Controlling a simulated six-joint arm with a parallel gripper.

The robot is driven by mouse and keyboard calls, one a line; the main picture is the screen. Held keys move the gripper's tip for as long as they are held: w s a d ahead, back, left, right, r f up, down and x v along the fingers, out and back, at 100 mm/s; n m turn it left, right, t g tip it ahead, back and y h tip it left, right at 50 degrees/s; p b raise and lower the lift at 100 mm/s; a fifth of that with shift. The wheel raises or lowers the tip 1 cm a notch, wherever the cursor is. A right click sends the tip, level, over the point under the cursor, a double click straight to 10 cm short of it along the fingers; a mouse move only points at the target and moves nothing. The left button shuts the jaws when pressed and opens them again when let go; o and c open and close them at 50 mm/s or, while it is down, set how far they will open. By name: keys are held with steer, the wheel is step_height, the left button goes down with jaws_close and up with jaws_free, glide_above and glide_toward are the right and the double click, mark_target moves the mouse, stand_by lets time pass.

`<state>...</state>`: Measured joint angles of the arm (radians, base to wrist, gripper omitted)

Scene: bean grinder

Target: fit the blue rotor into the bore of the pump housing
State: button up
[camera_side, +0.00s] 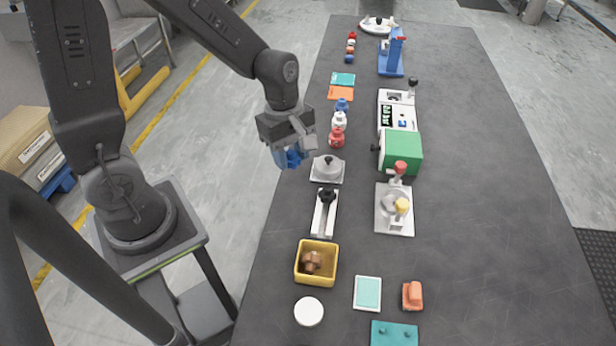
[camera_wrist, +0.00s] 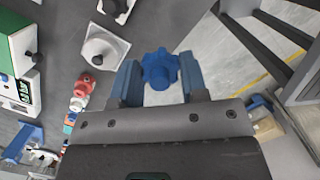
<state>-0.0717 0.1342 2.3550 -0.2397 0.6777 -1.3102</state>
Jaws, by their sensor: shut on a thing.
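My gripper (camera_side: 291,150) is shut on the blue rotor (camera_side: 289,159), in the air off the left edge of the table. In the wrist view the lobed rotor (camera_wrist: 160,69) sits between the two fingertips (camera_wrist: 160,80). A light grey part with a square base and a round raised body, which looks like the pump housing (camera_side: 327,171), stands by the table's left edge, just right of the rotor in the side view. It also shows up and left of the rotor in the wrist view (camera_wrist: 104,50). A dark spot tops it; I cannot tell its bore clearly.
Red, white and blue bottles (camera_side: 337,137) stand behind the grey part. A white block with a black knob (camera_side: 323,214) and a yellow bin (camera_side: 316,264) are nearer. A green-and-white machine (camera_side: 401,152) is to the right. The table's right side (camera_side: 490,200) is clear.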

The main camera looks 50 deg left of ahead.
steer(key=shift+a+r, duration=0.3)
steer(key=shift+a, duration=0.2)
steer(key=shift+w+r, duration=0.15)
steer(key=shift+w, duration=0.2)
steer(key=w+d+f, duration=0.4)
steer(key=w+d, duration=1.2)
steer(key=shift+d+f, duration=0.15)
steer(key=shift+f, duration=2.3)
steer(key=shift+f, duration=0.15)
steer(key=o, duration=1.4)
steer(key=shift+s+f, duration=0.1)
steer(key=shift+c, duration=0.2)
